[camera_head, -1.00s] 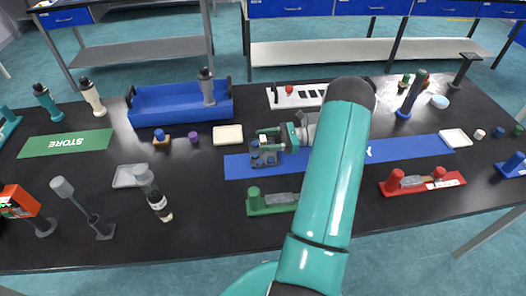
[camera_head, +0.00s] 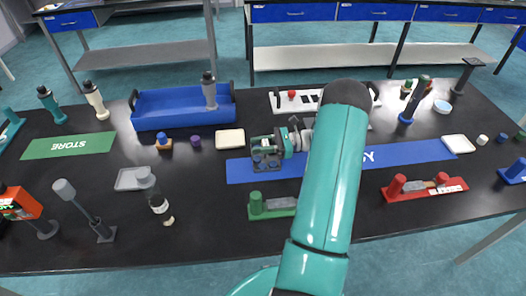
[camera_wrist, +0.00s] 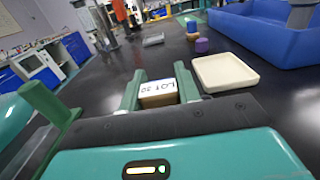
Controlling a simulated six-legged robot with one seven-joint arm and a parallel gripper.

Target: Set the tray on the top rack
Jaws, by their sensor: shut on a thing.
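My gripper (camera_wrist: 158,84) shows in the wrist view with its two green fingers shut on a small tan block with a white label (camera_wrist: 158,88). In the head view my gripper (camera_head: 287,146) is above the middle of the table, partly behind my arm; the held block is not clear there. A shallow cream tray (camera_head: 230,139) lies on the black table left of my gripper. It also shows in the wrist view (camera_wrist: 226,74), apart from the fingers. A grey tray (camera_head: 130,180) lies further left and a white tray (camera_head: 458,144) far right. I cannot tell which thing is the top rack.
A blue open bin (camera_head: 165,118) stands at the back left, with a grey-topped bottle (camera_head: 209,92) at its right end. A grey stand (camera_head: 267,164) is beside my gripper on the blue mat (camera_head: 410,151). A dark bottle (camera_head: 160,203) and a green-based holder (camera_head: 268,208) stand in front.

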